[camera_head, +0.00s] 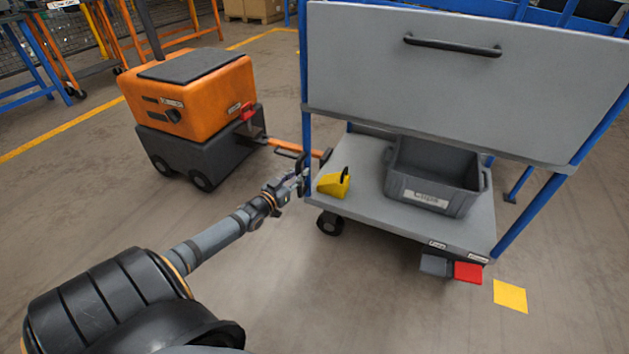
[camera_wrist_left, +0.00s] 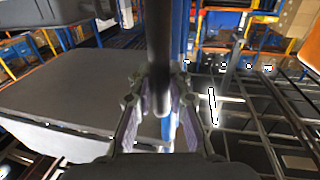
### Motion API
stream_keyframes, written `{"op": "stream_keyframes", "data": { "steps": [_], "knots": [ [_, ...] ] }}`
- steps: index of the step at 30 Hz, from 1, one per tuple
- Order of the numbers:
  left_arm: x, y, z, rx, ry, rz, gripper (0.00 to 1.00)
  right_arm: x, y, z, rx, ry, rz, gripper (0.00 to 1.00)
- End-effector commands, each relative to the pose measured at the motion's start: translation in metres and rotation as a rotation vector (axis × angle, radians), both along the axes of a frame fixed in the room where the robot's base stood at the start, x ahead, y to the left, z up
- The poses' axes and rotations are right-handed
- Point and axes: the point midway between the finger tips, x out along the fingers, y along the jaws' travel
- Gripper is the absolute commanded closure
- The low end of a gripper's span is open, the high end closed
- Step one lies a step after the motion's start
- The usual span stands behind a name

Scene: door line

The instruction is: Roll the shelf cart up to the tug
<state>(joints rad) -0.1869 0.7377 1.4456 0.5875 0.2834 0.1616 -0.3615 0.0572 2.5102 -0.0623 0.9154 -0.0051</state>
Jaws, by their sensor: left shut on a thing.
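The shelf cart (camera_head: 465,85) stands at the right in the head view, with a grey upper panel, blue posts and a grey lower deck. The orange and dark tug (camera_head: 190,95) stands at the left. Its orange tow bar (camera_head: 290,147) reaches toward the cart's left side; I cannot tell if it is coupled. My left gripper (camera_head: 298,181) is at the cart's left front post. In the left wrist view its fingers (camera_wrist_left: 160,110) are shut around a dark upright bar (camera_wrist_left: 159,45), with a blue post behind. My right gripper is not in view.
A yellow chock-like block (camera_head: 334,184) and a grey labelled bin (camera_head: 433,180) sit on the cart's deck. Red (camera_head: 468,273) and grey (camera_head: 435,265) pedals stick out below its front edge. A yellow square (camera_head: 510,296) marks the floor.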

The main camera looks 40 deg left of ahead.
Motion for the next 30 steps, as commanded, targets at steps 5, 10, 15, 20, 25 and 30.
{"op": "stream_keyframes", "data": {
  "steps": [5, 10, 15, 20, 25, 30],
  "knots": [
    [-0.009, 0.032, -0.005, 0.003, 0.005, 0.000, 1.00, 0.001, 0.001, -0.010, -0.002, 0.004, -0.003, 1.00],
    [-0.014, 0.054, -0.004, 0.001, 0.005, 0.000, 1.00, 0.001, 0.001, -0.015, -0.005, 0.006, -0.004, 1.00],
    [-0.017, 0.064, -0.004, -0.001, 0.005, 0.000, 1.00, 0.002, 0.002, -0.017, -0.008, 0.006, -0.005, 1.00],
    [-0.018, 0.067, -0.003, -0.003, 0.005, 0.000, 1.00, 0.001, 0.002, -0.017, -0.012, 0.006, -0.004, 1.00],
    [-0.018, 0.067, -0.004, -0.003, 0.005, 0.000, 1.00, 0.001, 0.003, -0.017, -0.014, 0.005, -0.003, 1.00],
    [-0.018, 0.067, -0.004, -0.003, 0.005, 0.001, 0.75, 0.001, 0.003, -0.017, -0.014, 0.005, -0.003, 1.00]
  ]
}}
